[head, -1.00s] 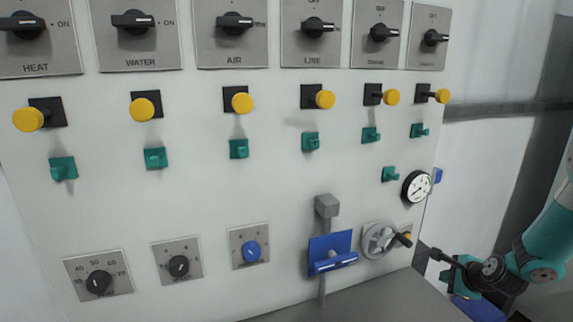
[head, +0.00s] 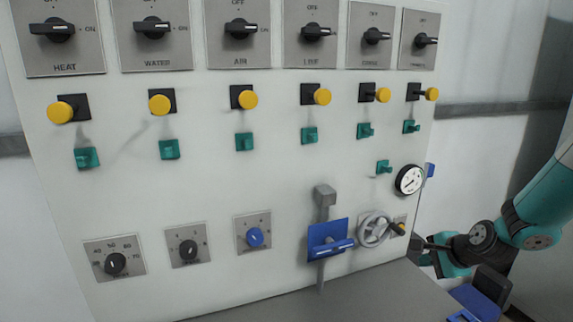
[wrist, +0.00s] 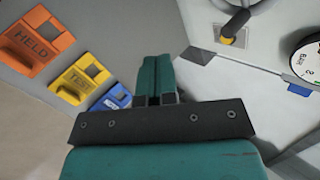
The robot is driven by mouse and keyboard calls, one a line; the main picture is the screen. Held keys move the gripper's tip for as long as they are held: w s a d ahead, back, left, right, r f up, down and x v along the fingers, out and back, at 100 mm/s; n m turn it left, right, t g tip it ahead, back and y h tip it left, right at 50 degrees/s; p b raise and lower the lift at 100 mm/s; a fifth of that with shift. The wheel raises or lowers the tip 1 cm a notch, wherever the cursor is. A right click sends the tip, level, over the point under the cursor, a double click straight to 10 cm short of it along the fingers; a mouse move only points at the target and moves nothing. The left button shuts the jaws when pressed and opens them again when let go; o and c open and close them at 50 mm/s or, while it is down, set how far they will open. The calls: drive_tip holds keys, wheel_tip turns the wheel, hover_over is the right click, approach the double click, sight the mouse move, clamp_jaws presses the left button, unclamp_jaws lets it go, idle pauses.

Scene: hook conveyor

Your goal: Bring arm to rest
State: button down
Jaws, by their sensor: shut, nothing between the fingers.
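My arm (head: 540,205) reaches in from the right edge in the head view, beside the right side of the white control panel (head: 200,120). My gripper (wrist: 160,97) shows in the wrist view with its teal fingers together and nothing between them. In the head view the gripper is partly hidden by the arm's dark wrist joint, near the grey handwheel (head: 374,229). In the wrist view the fingers are apart from the panel and from the coloured tags.
The panel carries rotary switches, yellow knobs, teal hooks, dials, a blue flap (head: 328,239) and a gauge (head: 409,180). In the wrist view, orange (wrist: 40,42), yellow (wrist: 84,78) and blue (wrist: 113,98) tags lie on a grey surface to the left. Floor shows at lower left.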

drive_tip(key=s+a+r+n+g+y, duration=0.2)
drive_tip(key=s+a+r+n+g, duration=0.2)
drive_tip(key=s+a+r+n, duration=0.95)
drive_tip(key=s+a+r+n+g, duration=0.1)
drive_tip(key=s+a+r+n, duration=0.1)
drive_tip(key=s+n, duration=0.3)
drive_tip(key=s+a+r+n+g+h, duration=0.1)
drive_tip(key=s+n, duration=0.4)
drive_tip(key=s, duration=0.9)
wheel_tip(320, 180, up, 2)
drive_tip(key=a+g, duration=0.1)
drive_tip(key=a, duration=0.1)
drive_tip(key=shift+s+a+g, duration=0.2)
drive_tip(key=shift+a+g, duration=0.1)
drive_tip(key=c, duration=1.8)
unclamp_jaws()
drive_tip(key=shift+r, duration=0.1)
drive_tip(key=shift+c, duration=0.2)
